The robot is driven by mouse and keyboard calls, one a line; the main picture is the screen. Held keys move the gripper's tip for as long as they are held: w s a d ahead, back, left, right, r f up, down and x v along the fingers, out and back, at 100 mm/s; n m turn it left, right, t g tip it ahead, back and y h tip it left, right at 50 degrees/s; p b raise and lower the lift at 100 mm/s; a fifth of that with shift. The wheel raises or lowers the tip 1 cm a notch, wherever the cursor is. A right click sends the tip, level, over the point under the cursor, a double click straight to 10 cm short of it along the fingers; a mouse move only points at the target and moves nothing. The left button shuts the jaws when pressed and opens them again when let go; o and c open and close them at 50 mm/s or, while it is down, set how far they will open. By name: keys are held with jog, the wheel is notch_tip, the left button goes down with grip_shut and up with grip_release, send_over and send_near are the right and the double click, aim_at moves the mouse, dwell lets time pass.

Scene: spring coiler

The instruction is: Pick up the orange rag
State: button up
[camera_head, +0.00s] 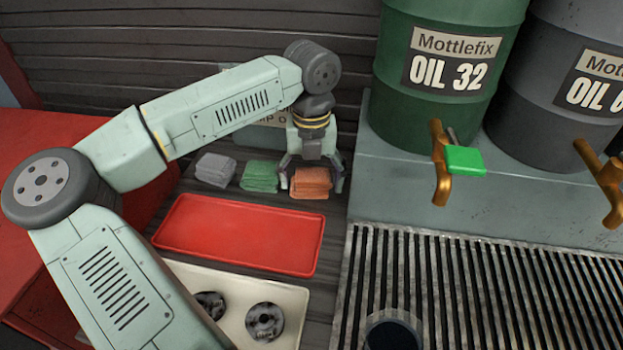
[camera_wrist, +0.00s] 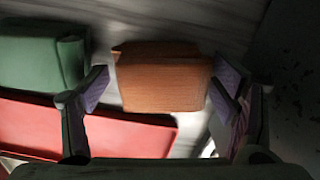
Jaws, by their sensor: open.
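The orange rag (camera_head: 311,183) is a folded stack at the right end of a row of rags on the dark bench. My gripper (camera_head: 312,184) is open and points down over it, with one finger to each side of the rag. In the wrist view the orange rag (camera_wrist: 160,76) lies between the two purple-padded fingers of my gripper (camera_wrist: 160,88). Narrow gaps show on both sides, and I cannot tell exactly how high the fingertips are above the bench.
A green rag (camera_head: 260,176) lies close left of the orange one, with a grey rag (camera_head: 215,169) beyond it. A red tray (camera_head: 240,234) lies just in front. An oil drum (camera_head: 445,75) stands to the right on a grey ledge (camera_head: 400,150). A slatted wall (camera_head: 190,40) rises behind.

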aim_at(311, 175)
jog(key=c, duration=1)
jog(key=shift+c, duration=0.2)
notch_tip(311, 175, up, 10)
jog(key=shift+r+b, duration=0.1)
jog(key=shift+b, duration=0.8)
jog(key=o, duration=0.4)
jog(key=c, duration=0.5)
